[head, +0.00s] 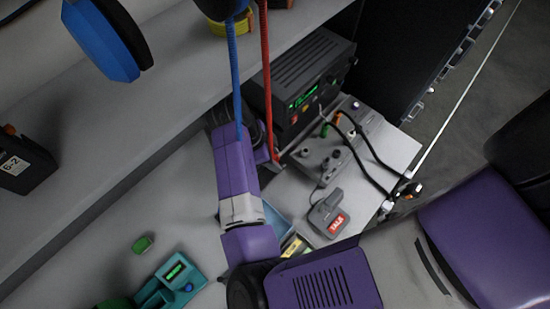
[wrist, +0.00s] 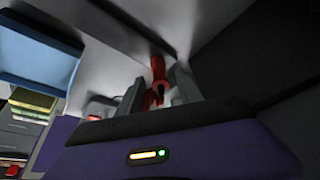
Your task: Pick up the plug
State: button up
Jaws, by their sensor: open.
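A red plug (wrist: 158,68) shows in the wrist view between the two grey fingers of my gripper (wrist: 156,78). The fingers are open, one on each side of it, and I cannot tell whether either touches it. In the head view a red cable (head: 266,80) hangs down past the shelf, and its lower end (head: 276,157) is beside my purple arm. My fingers are hidden in the head view.
A black radio unit (head: 305,78) stands behind a grey control box (head: 320,158) and handset (head: 328,212). A blue cable (head: 233,75) hangs at my arm. A blue tray (wrist: 40,62) lies nearby. A teal device (head: 170,285) and green item (head: 143,243) lie on the counter.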

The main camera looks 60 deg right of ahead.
aim_at(278, 158)
grip_shut()
jog(key=shift+r, duration=0.15)
jog(key=shift+r+b, duration=0.4)
jog(key=shift+r, duration=0.15)
notch_tip(278, 158, up, 2)
jog(key=shift+w+r+b, duration=0.1)
jog(key=shift+b, duration=0.35)
jog(key=w+a+b, duration=0.5)
jog(key=w+a, duration=0.6)
jog(key=w, duration=0.2)
jog(key=shift+w+a+b, duration=0.3)
jog(key=shift+w+b, duration=0.05)
